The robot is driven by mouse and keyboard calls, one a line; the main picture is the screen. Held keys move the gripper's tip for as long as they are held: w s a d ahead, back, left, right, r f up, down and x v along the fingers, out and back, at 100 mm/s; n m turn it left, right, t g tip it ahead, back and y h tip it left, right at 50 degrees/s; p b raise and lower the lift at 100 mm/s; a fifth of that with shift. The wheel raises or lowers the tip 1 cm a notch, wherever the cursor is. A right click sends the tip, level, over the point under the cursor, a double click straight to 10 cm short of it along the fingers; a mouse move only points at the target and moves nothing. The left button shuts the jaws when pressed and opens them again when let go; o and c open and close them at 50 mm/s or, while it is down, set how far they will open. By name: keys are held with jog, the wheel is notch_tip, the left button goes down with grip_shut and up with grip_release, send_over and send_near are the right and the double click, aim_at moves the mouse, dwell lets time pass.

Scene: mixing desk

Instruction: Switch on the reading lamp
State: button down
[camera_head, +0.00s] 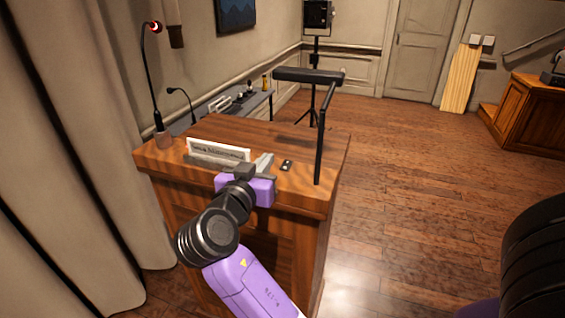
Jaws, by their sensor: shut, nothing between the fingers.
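The black reading lamp (321,140) stands at the right front corner of the wooden desk (262,130). It has an upright post and a horizontal bar-shaped head (308,75); no glow shows on it. A small dark box, possibly a switch (287,165), lies on the desktop left of the post. My gripper (266,163) is shut and empty at the front edge of the desktop, just left of the small box. A narrow gap seems to lie between them; exact height above the desktop is hard to tell.
A white nameplate (218,149) stands just left of my gripper. A gooseneck microphone (149,85) with a red light rises at the desk's left corner. A side table (258,98) with items is behind. The floor (430,200) to the right is open.

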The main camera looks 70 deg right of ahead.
jog(key=shift+s+f+m+g, duration=0.35)
jog(key=shift+s+m+g, duration=0.05)
jog(key=shift+s+m, duration=0.15)
jog(key=p, duration=0.3)
send_over(285, 167)
jog(key=a, duration=0.1)
jog(key=shift+s+a+f, duration=0.1)
jog(key=shift+a+f, duration=0.05)
jog(key=shift+f, duration=0.25)
jog(key=f, duration=0.1)
jog(key=d+f+p, duration=0.1)
jog(key=f, duration=0.1)
jog(key=shift+d+f, duration=0.15)
jog(key=shift+f, duration=0.6)
